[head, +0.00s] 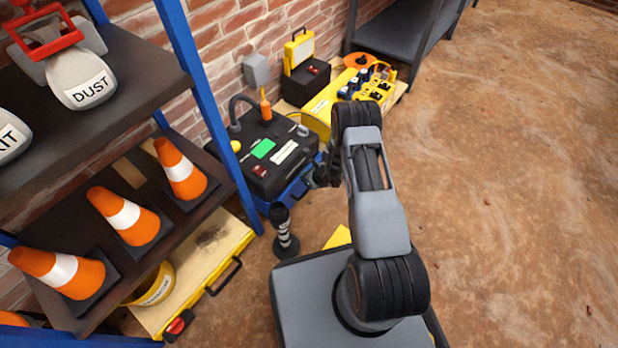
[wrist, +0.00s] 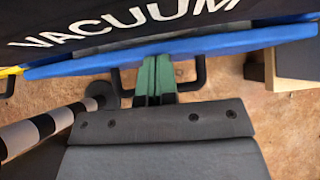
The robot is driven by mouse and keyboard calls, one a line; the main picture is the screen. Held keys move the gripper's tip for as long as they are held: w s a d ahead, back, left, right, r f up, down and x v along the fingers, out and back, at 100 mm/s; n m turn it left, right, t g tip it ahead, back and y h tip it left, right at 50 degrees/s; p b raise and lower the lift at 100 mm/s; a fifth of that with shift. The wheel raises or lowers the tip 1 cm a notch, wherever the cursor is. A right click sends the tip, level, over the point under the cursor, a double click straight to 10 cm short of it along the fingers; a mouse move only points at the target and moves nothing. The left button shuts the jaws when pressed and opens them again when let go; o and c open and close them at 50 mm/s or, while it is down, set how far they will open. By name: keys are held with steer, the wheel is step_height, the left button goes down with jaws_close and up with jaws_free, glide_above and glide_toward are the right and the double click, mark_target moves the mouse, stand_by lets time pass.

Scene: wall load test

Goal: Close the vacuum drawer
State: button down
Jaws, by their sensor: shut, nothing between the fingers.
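The vacuum (head: 275,150) is a black unit with a green patch on top, standing on the floor by the brick wall. Its blue drawer (head: 297,190) shows low at its front. In the wrist view the blue drawer front (wrist: 235,42) runs across below the white VACUUM lettering, with a narrow grey strip between. A black handle (wrist: 200,76) sticks out from it. My gripper (wrist: 158,62) is shut and empty, its green fingertips at the blue front between the handle's two posts. Whether they touch it I cannot tell. In the head view my gripper (head: 322,176) is partly hidden by my arm.
A black-and-white striped post (head: 284,232) stands close by; it also shows in the wrist view (wrist: 45,128). A blue-framed shelf with orange cones (head: 125,215) is at the left. Yellow cases (head: 365,85) stand behind the vacuum. The floor at the right is clear.

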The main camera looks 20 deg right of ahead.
steer(key=shift+w+a+r, duration=0.1)
steer(key=shift+w+a, duration=0.1)
steer(key=shift+a, duration=0.1)
steer(key=shift+d, duration=0.1)
steer(key=s+d+r+p, duration=0.4)
steer(key=s+d+r, duration=0.3)
steer(key=s, duration=0.2)
steer(key=shift+d, duration=0.15)
